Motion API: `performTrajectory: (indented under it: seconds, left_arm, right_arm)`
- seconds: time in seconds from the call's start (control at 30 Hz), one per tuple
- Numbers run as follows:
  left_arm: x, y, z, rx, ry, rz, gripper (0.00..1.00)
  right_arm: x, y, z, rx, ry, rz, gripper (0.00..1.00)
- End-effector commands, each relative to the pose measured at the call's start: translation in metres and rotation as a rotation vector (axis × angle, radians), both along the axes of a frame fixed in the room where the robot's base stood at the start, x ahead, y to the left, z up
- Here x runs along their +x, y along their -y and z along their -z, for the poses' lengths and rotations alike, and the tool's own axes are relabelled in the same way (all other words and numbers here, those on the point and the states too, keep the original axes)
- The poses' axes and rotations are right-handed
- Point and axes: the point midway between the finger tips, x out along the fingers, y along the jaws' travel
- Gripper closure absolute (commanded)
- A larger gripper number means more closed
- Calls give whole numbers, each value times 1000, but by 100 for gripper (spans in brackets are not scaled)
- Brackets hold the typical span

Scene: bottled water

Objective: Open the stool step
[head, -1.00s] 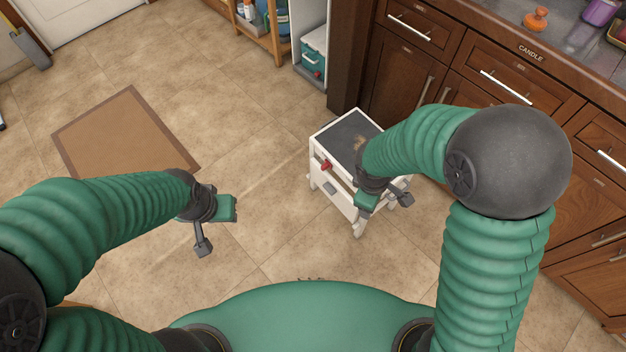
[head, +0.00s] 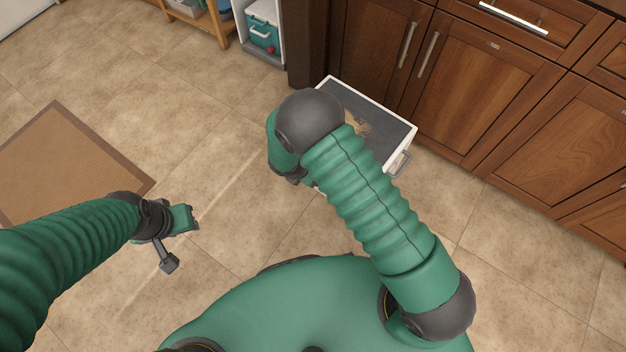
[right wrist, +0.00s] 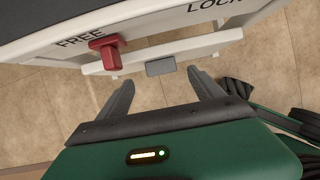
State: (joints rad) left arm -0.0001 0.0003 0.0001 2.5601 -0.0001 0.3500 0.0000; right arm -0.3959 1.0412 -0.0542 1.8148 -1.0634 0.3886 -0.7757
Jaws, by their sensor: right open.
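The white stool with a dark grey top (head: 365,115) stands against the brown cabinets in the head view; my right arm hides its front. In the right wrist view the stool's front (right wrist: 160,30) carries the words FREE and LOCK. A red lever (right wrist: 109,52) sits below FREE, and a grey tab (right wrist: 160,66) is on the lower white bar. My right gripper (right wrist: 163,88) is open and empty, its fingers just short of the grey tab. In the head view the right gripper is hidden behind my arm. My left gripper (head: 180,240) is open and empty over the floor.
Brown cabinets (head: 510,100) stand behind and right of the stool. A white shelf with a teal box (head: 263,32) and a wooden rack (head: 205,35) are at the back. A brown mat (head: 60,165) lies left. The tiled floor between is clear.

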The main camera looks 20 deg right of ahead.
Motion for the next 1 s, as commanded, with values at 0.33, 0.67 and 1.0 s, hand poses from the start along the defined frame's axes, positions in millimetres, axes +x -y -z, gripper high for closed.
performTrajectory:
  seconds: [0.33,0.67,1.0]
  left_arm:
    - [0,0,26,0,0,0,64]
    - [0,0,25,0,1,0,64]
    - [0,0,26,0,0,0,64]
  right_arm:
    - [11,17,50,1,-1,0,24]
    - [11,17,49,1,0,1,34]
    - [11,17,49,2,1,1,79]
